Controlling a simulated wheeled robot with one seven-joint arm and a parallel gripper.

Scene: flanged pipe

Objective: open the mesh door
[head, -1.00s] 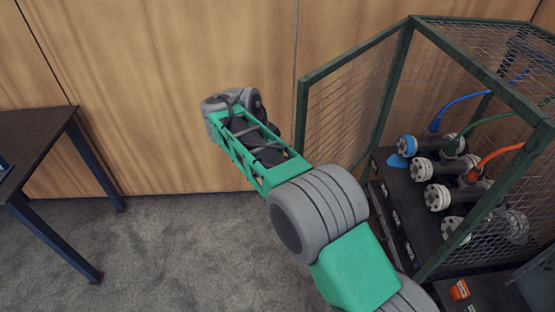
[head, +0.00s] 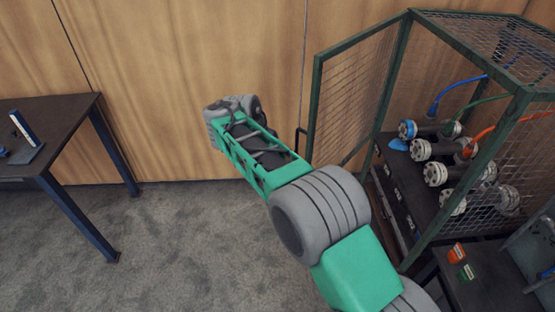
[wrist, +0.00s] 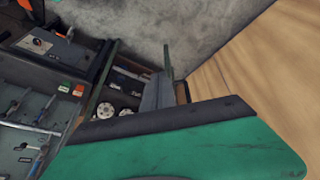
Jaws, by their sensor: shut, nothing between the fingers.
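The mesh door (head: 352,88) has a green frame and wire mesh. In the head view it stands swung out to the left from the cage's back left post, leaving that side of the cage open. A dark handle (head: 300,142) shows at its free edge. My arm reaches up and left, and its grey wrist end is left of the door, apart from it in the picture. My gripper's fingers are hidden in the head view.
The green mesh cage (head: 488,88) holds several flanged pipes (head: 436,174) with blue, green and orange cables. A dark table (head: 60,115) stands at the left. A wood-panelled wall (head: 190,90) is behind. Grey carpet (head: 190,250) is free between table and cage.

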